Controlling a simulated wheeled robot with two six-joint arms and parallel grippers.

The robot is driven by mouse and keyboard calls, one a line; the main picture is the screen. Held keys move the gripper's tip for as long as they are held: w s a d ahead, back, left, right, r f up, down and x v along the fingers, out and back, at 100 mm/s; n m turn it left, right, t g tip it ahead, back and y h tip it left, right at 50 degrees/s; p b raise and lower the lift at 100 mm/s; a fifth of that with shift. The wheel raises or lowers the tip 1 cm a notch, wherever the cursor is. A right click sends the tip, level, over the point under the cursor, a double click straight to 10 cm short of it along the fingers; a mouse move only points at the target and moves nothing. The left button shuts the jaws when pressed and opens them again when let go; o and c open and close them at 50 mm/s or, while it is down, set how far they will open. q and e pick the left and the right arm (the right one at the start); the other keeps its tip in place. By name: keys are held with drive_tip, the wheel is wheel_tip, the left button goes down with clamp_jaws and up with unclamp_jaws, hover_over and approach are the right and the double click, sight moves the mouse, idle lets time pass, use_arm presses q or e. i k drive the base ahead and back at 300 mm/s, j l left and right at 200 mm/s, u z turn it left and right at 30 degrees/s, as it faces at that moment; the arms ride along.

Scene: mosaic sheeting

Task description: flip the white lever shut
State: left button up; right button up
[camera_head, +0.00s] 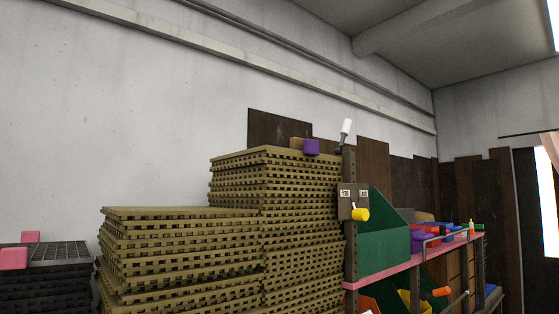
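The white lever (346,127) stands near the middle of the view, at the top of a grey post (350,235) on the near end of the shelf. Its white handle points up and leans slightly to the right on a thin dark stem. It stands against the pale wall behind. The foot of the lever is small and dark, so its mount is hard to make out. Neither of my grippers is in view.
Tall stacks of tan slatted sheets (180,250) stand left of the post. A purple block (311,147) lies on top, close to the lever. A plate with a yellow knob (360,213) is below it. A green bin (383,240) sits on the pink-edged shelf (400,266).

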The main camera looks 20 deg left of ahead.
sight(345, 128)
drive_tip(key=i+l+u, duration=0.1)
drive_tip(key=i+l, duration=0.65)
drive_tip(key=i+l+u, duration=0.15)
drive_tip(key=i+l, duration=0.25)
drive_tip(key=i+l+u, duration=0.1)
drive_tip(key=i+l, duration=0.25)
drive_tip(key=l, duration=0.2)
drive_tip(key=i+l+u, duration=0.1)
drive_tip(key=i+l, duration=0.25)
drive_tip(key=l, duration=0.15)
drive_tip(key=i+l, duration=0.3)
drive_tip(key=l, duration=0.2)
drive_tip(key=u, duration=0.05)
